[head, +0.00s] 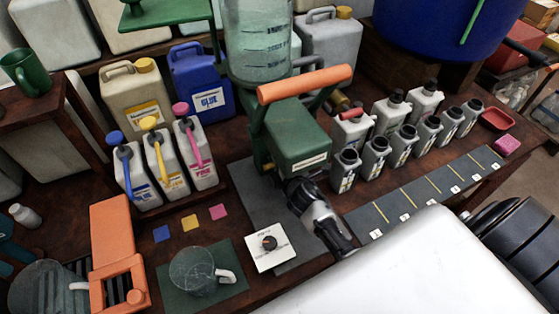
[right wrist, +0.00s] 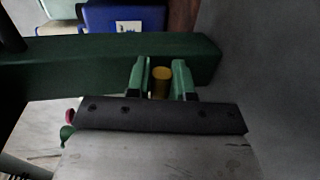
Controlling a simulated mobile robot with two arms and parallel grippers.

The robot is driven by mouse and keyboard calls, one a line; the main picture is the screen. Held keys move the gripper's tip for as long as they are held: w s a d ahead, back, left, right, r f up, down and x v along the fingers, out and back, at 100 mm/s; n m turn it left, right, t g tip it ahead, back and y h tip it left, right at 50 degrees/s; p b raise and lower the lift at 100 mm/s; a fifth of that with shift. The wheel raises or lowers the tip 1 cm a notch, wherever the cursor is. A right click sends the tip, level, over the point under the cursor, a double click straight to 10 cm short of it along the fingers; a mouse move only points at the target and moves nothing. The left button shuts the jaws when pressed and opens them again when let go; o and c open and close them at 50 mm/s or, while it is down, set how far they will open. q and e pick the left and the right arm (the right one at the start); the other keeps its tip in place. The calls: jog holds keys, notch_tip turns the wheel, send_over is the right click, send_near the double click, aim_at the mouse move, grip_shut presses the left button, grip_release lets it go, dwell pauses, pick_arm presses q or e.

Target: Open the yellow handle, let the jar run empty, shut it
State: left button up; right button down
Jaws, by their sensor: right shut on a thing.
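The jar (head: 260,45) is clear with level marks and stands above a green housing (head: 297,138). It looks pale green; I cannot tell its liquid level. My right gripper (head: 290,184) reaches in from the lower right, at the near underside of the housing. In the right wrist view, the right gripper (right wrist: 160,82) is shut on the yellow handle (right wrist: 160,84), a short yellow piece between its green-padded fingers, against a green beam (right wrist: 60,60). The yellow handle is hidden in the head view. I cannot see any flow. My left gripper is not in view.
An orange bar (head: 305,83) crosses above the housing. A clear jug (head: 190,272) stands on a green mat (head: 232,290); a white dial plate (head: 269,248) lies beside it. Several small bottles (head: 376,157) stand at right, and jugs with colored caps (head: 160,165) at left.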

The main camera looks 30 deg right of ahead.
jog(key=shift+f, duration=0.15)
jog(key=c, duration=1)
grip_release()
jog(key=v, duration=1.1)
